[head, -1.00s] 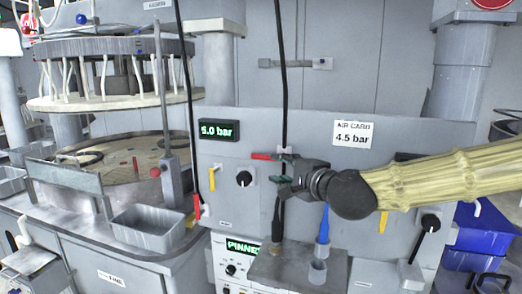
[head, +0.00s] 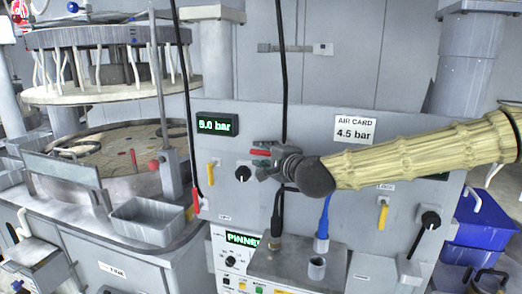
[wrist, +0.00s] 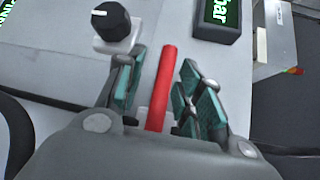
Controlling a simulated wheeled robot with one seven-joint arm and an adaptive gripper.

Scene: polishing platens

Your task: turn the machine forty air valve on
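A red lever handle (head: 260,153) lies roughly level on the grey panel in the head view, below and right of the green "5.0 bar" display (head: 217,124). My gripper (head: 266,161) is at this lever, and its dark fingers hide part of it. In the wrist view the long red handle (wrist: 161,88) runs between the two teal-padded fingers of my gripper (wrist: 162,92). The fingers are open, with a gap visible on each side of the handle. The valve body is mostly hidden by my gripper. No label reading forty is legible.
A black knob (head: 243,173) and a yellow lever (head: 211,173) are left of my gripper. An "AIR CARD 4.5 bar" sign (head: 354,130) is to the right. Black hoses hang in front of the panel. A grey box (head: 297,266) with hose fittings stands below.

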